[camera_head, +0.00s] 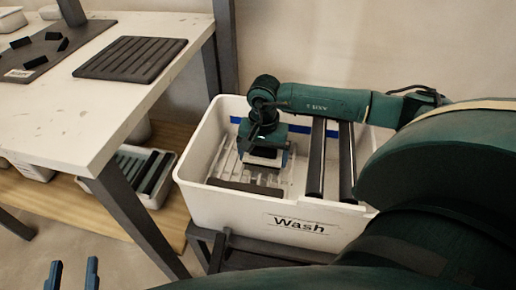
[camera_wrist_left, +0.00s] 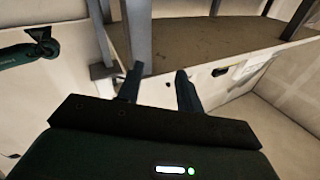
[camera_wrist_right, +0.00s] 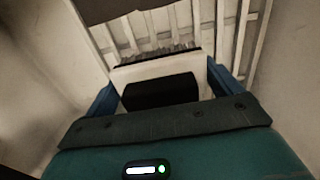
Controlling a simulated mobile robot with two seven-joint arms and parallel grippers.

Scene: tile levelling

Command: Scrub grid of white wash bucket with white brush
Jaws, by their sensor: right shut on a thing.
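The white wash bucket (camera_head: 235,212), labelled "Wash", stands right of the table. A pale slatted grid (camera_head: 224,160) fills its left part; the grid also shows in the right wrist view (camera_wrist_right: 233,30). My right gripper (camera_wrist_right: 160,85) is shut on the white brush (camera_wrist_right: 190,66), with a black pad between the blue fingers and dark bristles toward the grid. In the head view the brush (camera_head: 262,160) is low inside the bucket over the grid; contact is not clear. My left gripper (camera_head: 74,274) is open and empty at the bottom left, outside the bucket.
Two dark bars (camera_head: 316,160) cross the bucket's right part. A dark bar (camera_head: 245,189) lies at the grid's near end. The white table (camera_head: 85,115) holds a dark ribbed mat (camera_head: 130,58) and a tray with black blocks (camera_head: 40,50). A white bin (camera_head: 165,175) sits on the lower shelf.

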